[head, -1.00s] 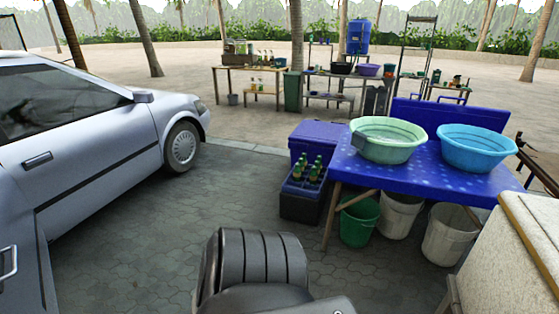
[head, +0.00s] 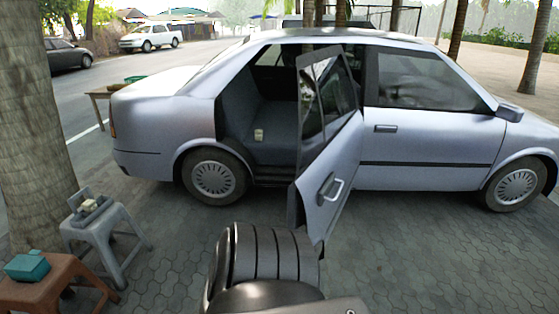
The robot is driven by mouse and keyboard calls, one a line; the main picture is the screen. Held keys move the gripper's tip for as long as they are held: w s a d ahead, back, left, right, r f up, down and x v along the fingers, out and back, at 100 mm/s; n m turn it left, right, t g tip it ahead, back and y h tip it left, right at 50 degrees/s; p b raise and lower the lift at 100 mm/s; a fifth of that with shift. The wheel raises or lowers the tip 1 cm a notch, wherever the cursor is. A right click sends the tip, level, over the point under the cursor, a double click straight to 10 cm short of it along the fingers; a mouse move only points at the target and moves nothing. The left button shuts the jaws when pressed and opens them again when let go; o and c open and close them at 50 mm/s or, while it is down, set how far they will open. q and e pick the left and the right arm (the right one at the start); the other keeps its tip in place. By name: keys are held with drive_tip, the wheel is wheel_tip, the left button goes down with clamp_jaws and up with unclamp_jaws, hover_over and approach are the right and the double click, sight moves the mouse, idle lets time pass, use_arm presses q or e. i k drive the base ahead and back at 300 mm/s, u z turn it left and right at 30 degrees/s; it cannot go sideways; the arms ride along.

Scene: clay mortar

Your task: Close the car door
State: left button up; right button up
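A silver car (head: 430,143) stands side-on in front of me, its nose to the right. The front door (head: 385,150) is closed. Neither of my grippers is in the head view.
A grey stool (head: 95,215) and a brown stool (head: 50,280) with a teal box (head: 27,267) stand at the left by a thick tree trunk (head: 40,110). Paving (head: 400,250) in front of the car is clear.

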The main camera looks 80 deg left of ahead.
sight(317, 196)
drive_tip(key=u, duration=2.1)
drive_tip(key=i, duration=1)
drive_tip(key=u, duration=1.3)
